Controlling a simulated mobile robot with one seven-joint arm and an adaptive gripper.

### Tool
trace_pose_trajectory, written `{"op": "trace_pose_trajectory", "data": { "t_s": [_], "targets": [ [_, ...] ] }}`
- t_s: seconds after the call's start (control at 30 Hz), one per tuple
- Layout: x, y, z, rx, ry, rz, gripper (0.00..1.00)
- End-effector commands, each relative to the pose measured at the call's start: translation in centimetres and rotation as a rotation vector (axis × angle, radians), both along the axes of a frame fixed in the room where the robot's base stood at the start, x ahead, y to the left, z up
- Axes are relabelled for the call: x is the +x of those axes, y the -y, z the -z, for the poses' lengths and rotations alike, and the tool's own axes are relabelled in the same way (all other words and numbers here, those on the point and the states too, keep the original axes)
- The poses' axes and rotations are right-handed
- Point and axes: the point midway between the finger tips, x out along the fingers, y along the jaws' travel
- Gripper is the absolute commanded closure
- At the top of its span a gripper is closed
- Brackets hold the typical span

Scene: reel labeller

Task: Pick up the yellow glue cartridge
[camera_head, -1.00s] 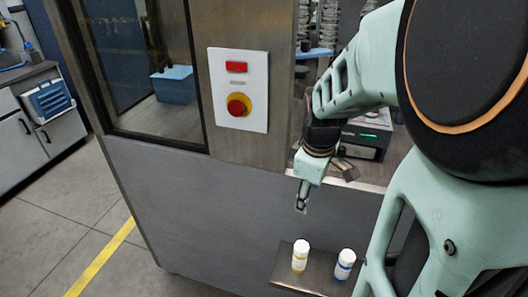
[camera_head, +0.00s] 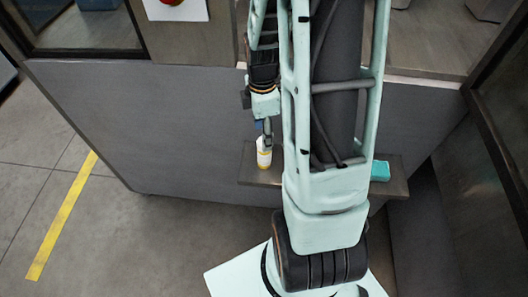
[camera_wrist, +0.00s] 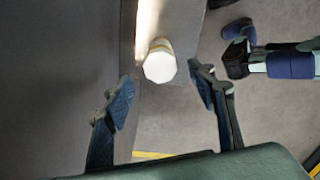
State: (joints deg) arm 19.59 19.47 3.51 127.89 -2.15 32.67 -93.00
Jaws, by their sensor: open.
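The yellow glue cartridge (camera_head: 264,153), with a white cap and yellow label, stands upright at the left end of the small wall shelf (camera_head: 397,183). My gripper (camera_head: 266,132) is just above it, pointing down, and overlaps its top in the head view. In the wrist view, the cartridge's white cap (camera_wrist: 160,66) lies between the two open blue fingertips (camera_wrist: 162,80), a little towards the top of the picture. A gap shows on both sides, so the fingers are not gripping it. Most of the cartridge body is hidden below its cap there.
A teal block (camera_head: 380,170) lies at the shelf's right end. My arm hides the shelf's middle, and the blue-labelled cartridge is out of sight. The grey machine panel (camera_head: 190,125) stands directly behind the shelf. Floor to the left is clear, with a yellow line (camera_head: 62,215).

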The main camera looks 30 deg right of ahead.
Motion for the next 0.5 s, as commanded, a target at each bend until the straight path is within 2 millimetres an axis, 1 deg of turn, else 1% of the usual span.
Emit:
{"op": "trace_pose_trajectory", "data": {
  "t_s": [0.1,0.23,0.37,0.5],
  "targets": [
    [-0.3,0.2,1.9,0.001,-0.005,0.001,0.48],
    [-0.4,0.4,3.8,0.002,-0.005,-0.001,0.48],
    [-0.4,0.4,4.7,0.002,-0.003,0.001,0.48],
    [-0.3,0.4,4.8,0.0,-0.001,0.001,0.48]
  ]
}}
